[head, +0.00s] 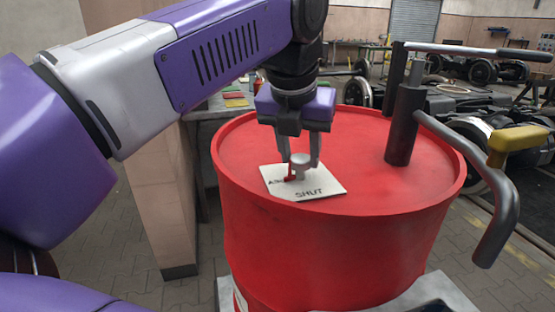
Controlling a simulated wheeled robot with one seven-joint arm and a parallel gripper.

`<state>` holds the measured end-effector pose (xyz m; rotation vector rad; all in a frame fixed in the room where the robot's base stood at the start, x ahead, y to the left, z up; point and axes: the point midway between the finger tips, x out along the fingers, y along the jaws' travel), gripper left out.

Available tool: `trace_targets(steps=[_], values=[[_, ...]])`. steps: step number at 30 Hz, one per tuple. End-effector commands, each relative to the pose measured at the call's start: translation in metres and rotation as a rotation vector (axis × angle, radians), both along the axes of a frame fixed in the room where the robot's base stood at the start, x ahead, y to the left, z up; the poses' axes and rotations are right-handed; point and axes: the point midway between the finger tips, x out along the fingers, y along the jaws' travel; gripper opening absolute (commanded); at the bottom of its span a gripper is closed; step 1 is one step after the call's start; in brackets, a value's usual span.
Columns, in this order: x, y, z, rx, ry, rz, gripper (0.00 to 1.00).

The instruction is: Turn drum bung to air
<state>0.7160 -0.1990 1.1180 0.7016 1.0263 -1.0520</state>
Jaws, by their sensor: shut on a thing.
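The drum bung (300,161) is a small grey knob with a red pointer (290,175) on top of the red drum (340,250). It stands on a white label plate (326,184) that reads "SHUT" at the front. Another word at the plate's left is partly hidden by the red pointer; only an "A" shows clearly. The pointer lies on the knob's left side, towards that left word. My gripper (301,162) points down from above, its two fingers on either side of the knob, shut on it.
A dark hand pump (403,125) stands on the drum's right, with a long lever (470,49) and a bent grey spout (480,180) with a yellow part. A bench with coloured items stands behind left, beside a pillar (160,200). Wheelsets (484,72) fill the back right.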

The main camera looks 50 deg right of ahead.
Motion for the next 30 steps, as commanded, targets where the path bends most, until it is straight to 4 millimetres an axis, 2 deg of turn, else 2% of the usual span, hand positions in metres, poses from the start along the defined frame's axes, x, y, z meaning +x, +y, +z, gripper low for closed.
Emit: trace_targets(steps=[12,28,29,30], values=[[0.0006,-0.0002,-0.0003,-0.001,0.001,-0.176,0.00],[0.0007,-0.0001,-0.0003,0.001,0.001,-0.197,0.00],[0.0007,-0.0001,-0.0004,0.001,0.001,-0.197,0.43],[0.0008,-0.0001,-0.0004,0.001,0.000,-0.197,0.51]])
